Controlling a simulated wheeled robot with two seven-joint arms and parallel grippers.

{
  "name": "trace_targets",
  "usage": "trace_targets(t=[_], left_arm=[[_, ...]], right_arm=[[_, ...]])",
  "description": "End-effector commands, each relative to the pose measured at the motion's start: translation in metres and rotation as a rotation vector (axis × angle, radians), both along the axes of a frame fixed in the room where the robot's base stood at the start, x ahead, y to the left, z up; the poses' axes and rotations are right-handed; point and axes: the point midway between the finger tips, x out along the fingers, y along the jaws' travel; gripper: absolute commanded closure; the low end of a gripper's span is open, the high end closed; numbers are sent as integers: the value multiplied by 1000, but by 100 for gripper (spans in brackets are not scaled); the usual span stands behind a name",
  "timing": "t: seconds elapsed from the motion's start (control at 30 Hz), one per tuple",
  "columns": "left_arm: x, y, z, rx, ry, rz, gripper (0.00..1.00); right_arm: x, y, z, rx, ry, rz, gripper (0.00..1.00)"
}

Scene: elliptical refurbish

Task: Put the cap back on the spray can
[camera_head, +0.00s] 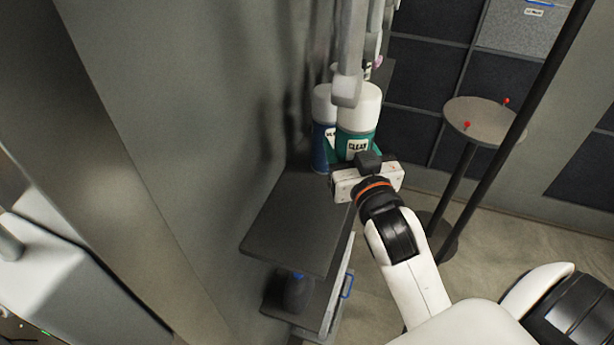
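A green can (357,141) labelled "CLEAN" with a wide white top (358,103) stands upright at the far end of a dark shelf (296,215). A blue can (319,147) with a white top (322,103) is just behind it to the left. I cannot tell which is the task's spray can, or whether either white top is a loose cap. My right gripper (364,160) is at the lower front of the green can. Its fingertips are hidden, so I cannot tell whether it grips the can.
A grey vertical fixture (347,88) hangs close above the cans. A grey wall (190,110) runs along the shelf's left. A dark bottle (297,292) stands on a lower shelf. A round table (480,118) with red pins and a dark pole (520,110) are at right.

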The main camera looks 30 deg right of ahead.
Motion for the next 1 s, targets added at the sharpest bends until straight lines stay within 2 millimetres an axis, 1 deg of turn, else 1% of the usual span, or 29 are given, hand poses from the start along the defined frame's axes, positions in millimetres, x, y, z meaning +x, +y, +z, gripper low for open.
trace_targets(t=[0.03, 0.07, 0.13, 0.33, 0.37, 0.4, 0.5, 0.67, 0.8, 0.87, 0.9, 1.0], left_arm=[[4, 2, -13, 2, -6, -1, 0], [6, 3, -17, 3, -8, -1, 0], [10, 4, -4, 4, -13, -2, 0], [13, 4, 7, 5, -20, -1, 0], [13, 4, 7, 5, -20, -1, 0], [12, 5, 6, 4, -18, -1, 0], [11, 6, 6, 6, -18, -1, 0], [10, 7, 7, 8, -16, 0, 0], [8, 7, 8, 8, -13, 0, 0], [8, 7, 8, 8, -13, 0, 0], [8, 7, 13, 9, -12, 0, 0], [8, 7, 13, 9, -12, 0, 0]], right_arm=[[9, 8, -4, 3, -10, 2, 73], [14, 12, -4, 3, -9, 2, 73], [26, 23, 4, 5, -1, 1, 73], [56, 51, 4, 2, -1, 2, 73], [58, 52, -2, 1, 4, 0, 73], [56, 50, -12, -2, 7, -2, 73], [55, 50, -24, -1, 4, 0, 73], [55, 50, -36, 0, 3, 0, 73], [55, 49, -58, -1, 5, -1, 73], [55, 49, -65, -2, 5, 0, 73], [57, 51, -65, 0, 3, 1, 73], [58, 52, -70, 0, 1, 1, 73]])
